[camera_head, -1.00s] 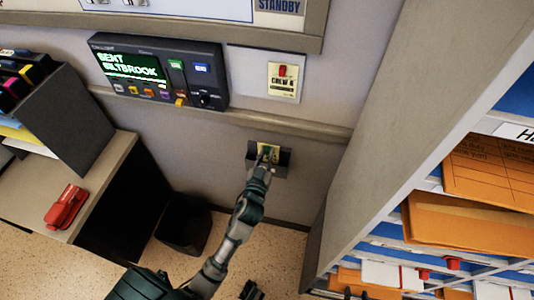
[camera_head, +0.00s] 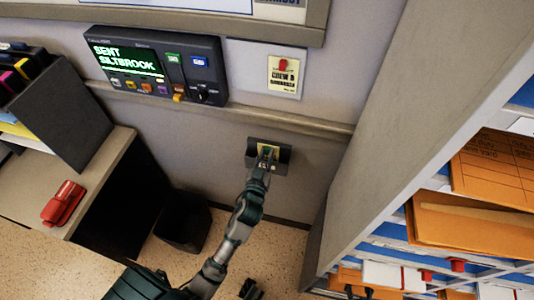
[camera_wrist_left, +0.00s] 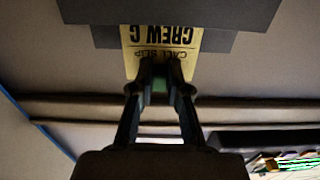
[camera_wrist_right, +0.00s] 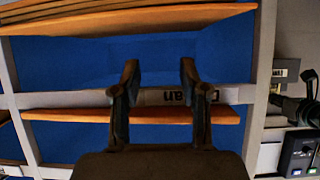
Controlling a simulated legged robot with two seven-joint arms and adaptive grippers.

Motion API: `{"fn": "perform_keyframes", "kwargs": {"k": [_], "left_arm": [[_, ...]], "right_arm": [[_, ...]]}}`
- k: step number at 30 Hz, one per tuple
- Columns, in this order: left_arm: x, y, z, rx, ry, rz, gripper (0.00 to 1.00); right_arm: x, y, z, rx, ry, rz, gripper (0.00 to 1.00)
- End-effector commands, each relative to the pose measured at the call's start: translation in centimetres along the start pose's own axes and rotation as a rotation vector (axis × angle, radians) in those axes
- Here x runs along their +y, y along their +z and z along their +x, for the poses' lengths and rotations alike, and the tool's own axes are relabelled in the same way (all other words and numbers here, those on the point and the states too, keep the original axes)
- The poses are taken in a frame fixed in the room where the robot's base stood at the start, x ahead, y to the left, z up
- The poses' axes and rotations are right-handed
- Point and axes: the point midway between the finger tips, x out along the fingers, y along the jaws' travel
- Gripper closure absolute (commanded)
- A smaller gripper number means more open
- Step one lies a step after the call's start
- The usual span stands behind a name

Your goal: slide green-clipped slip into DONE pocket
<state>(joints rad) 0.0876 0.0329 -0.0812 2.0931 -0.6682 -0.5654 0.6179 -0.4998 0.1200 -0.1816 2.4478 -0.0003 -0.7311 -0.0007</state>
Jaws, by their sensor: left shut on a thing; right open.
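The green-clipped slip (camera_wrist_left: 165,48) is yellow and reads "CALL SLIP" and "CREW G", upside down in the left wrist view. Its green clip (camera_wrist_left: 160,86) sits between the fingers of my left gripper (camera_wrist_left: 160,78), which is shut on it. In the head view my left gripper (camera_head: 266,158) is at a grey wall pocket (camera_head: 284,154), and the slip's far part overlaps it. The pocket also shows in the left wrist view (camera_wrist_left: 240,12). Its label is not readable, and how deep the slip sits is unclear. My right gripper (camera_wrist_right: 158,80) is open and empty before blue shelf compartments.
A red-clipped slip (camera_head: 283,76) hangs on the wall above the pocket. A console (camera_head: 155,65) with a green display is at upper left. A shelf (camera_head: 410,140) with orange folders (camera_head: 475,225) stands right. A red stapler (camera_head: 63,203) lies on the left desk.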

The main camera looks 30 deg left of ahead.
Motion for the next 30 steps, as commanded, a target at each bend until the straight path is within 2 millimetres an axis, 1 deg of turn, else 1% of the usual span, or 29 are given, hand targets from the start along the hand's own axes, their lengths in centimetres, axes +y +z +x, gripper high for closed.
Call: {"fn": "perform_keyframes", "kwargs": {"k": [22,30], "left_arm": [[0.0,1.6,0.0,0.000,-0.001,-0.001,1.00],[-0.1,1.8,0.0,0.000,-0.001,-0.001,1.00]], "right_arm": [[-0.6,-0.5,0.7,0.131,-0.013,0.012,0.56],[-0.7,-0.7,0.7,0.159,-0.014,0.014,0.56]]}}
